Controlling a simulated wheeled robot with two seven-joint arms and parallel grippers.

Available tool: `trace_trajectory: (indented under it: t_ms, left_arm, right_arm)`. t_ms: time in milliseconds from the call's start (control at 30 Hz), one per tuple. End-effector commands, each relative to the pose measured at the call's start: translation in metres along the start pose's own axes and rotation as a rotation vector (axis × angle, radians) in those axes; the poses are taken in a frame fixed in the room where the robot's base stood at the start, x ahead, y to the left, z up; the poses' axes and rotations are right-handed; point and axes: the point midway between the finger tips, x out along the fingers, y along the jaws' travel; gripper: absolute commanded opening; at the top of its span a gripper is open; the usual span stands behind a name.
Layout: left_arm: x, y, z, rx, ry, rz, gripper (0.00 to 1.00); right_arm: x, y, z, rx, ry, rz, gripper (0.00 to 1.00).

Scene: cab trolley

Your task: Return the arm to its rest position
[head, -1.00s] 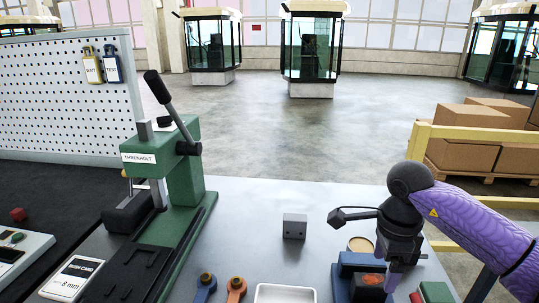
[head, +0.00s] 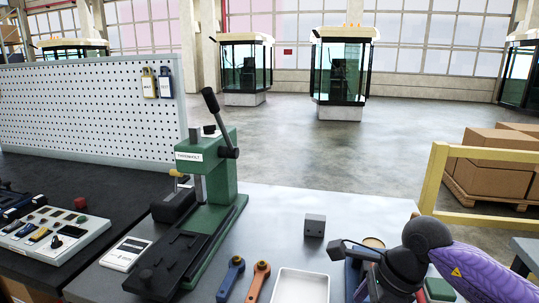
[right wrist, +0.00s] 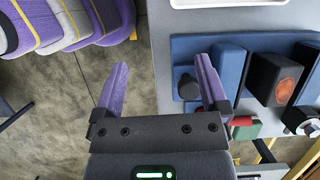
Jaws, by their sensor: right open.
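My right arm, in a purple sleeve, comes in from the right in the head view, bent low over the bench's near right corner. In the right wrist view my right gripper (right wrist: 160,80) has its two purple fingers wide apart. In the head view the fingers are hidden below the frame or behind the wrist. My left gripper is not in view.
The grey bench (head: 290,205) carries a green press (head: 215,170), a small grey block (head: 315,225), a white tray (head: 300,288) and blue and orange handled tools (head: 258,280). A yellow rail (head: 490,152) and cartons (head: 487,165) stand at the right. Open floor lies behind.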

Motion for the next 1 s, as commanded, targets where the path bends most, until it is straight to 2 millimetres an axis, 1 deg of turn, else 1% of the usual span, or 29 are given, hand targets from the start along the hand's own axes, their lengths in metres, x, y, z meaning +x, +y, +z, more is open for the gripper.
trace_trajectory:
  t_ms: [33, 67, 133, 167, 200, 267, 300, 367, 400, 433, 467, 500, 533, 567, 600, 667, 700, 767, 800, 867, 900, 967, 1000]
  left_arm:
    - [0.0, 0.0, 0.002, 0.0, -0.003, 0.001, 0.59]
    - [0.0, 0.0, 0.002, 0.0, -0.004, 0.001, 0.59]
    - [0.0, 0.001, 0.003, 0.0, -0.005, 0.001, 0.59]
    - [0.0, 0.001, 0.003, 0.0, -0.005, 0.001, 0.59]
    - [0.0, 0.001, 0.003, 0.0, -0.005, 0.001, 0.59]
    - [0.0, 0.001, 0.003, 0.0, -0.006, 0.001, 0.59]
    - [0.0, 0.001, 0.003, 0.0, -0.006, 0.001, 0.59]
    - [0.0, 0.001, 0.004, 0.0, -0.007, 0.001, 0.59]
    - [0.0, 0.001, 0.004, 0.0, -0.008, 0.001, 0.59]
    - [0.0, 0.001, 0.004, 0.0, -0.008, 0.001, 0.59]
    - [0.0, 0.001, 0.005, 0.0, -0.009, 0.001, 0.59]
    - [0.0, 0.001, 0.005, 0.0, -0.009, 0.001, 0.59]
    - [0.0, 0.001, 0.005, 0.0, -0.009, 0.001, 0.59]
    - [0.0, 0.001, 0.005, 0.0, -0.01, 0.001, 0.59]
    - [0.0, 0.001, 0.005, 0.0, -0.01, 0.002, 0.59]
    - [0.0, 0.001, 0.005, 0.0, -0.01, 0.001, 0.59]
    - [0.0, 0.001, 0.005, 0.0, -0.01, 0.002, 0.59]
    - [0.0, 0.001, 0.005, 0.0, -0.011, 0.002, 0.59]
    - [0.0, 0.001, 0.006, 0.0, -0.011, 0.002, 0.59]
    - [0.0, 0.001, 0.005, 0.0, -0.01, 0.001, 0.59]
    - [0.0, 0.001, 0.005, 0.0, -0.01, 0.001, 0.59]
    - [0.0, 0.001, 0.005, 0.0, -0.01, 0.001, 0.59]
    - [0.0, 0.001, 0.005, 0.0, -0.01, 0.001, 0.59]
  right_arm:
    - [0.008, 0.005, 0.013, 0.002, -0.066, 0.01, 0.94]
    - [0.012, 0.009, 0.023, 0.006, -0.116, 0.015, 0.94]
    - [0.021, 0.018, 0.05, 0.027, -0.255, 0.033, 0.94]
    - [0.024, 0.024, 0.062, 0.042, -0.326, 0.045, 0.94]
    - [0.027, 0.031, 0.081, 0.071, -0.429, 0.063, 0.94]
    - [0.027, 0.044, 0.112, 0.14, -0.614, 0.101, 0.94]
    - [0.023, 0.053, 0.134, 0.214, -0.764, 0.138, 0.94]
    - [0.007, 0.062, 0.164, 0.378, -1.017, 0.206, 0.94]
    - [-0.007, 0.064, 0.177, 0.531, -1.198, 0.26, 0.94]
    - [-0.02, 0.062, 0.182, 0.679, -1.34, 0.306, 0.94]
    - [-0.032, 0.056, 0.181, 0.855, -1.481, 0.355, 0.94]
    - [-0.043, 0.044, 0.168, 1.132, -1.655, 0.418, 0.94]
    - [-0.045, 0.034, 0.149, 1.367, -1.767, 0.46, 0.94]
    - [-0.042, 0.026, 0.127, 1.611, -1.855, 0.49, 0.94]
    - [-0.028, 0.022, 0.093, 1.943, -1.93, 0.515, 0.94]
    - [0.0, 0.029, 0.047, 2.384, -1.961, 0.509, 0.94]
    - [0.017, 0.04, 0.023, -2.371, 1.756, -0.441, 0.94]
    - [0.041, 0.06, -0.004, -2.316, 1.487, -0.344, 0.94]
    - [0.054, 0.075, -0.019, -2.278, 1.339, -0.287, 0.94]
    - [0.072, 0.1, -0.036, -2.223, 1.144, -0.21, 0.94]
    - [0.081, 0.116, -0.045, -2.187, 1.029, -0.162, 0.94]
    - [0.093, 0.142, -0.057, -2.133, 0.873, -0.095, 0.94]
    - [0.099, 0.159, -0.063, -2.096, 0.777, -0.053, 0.94]
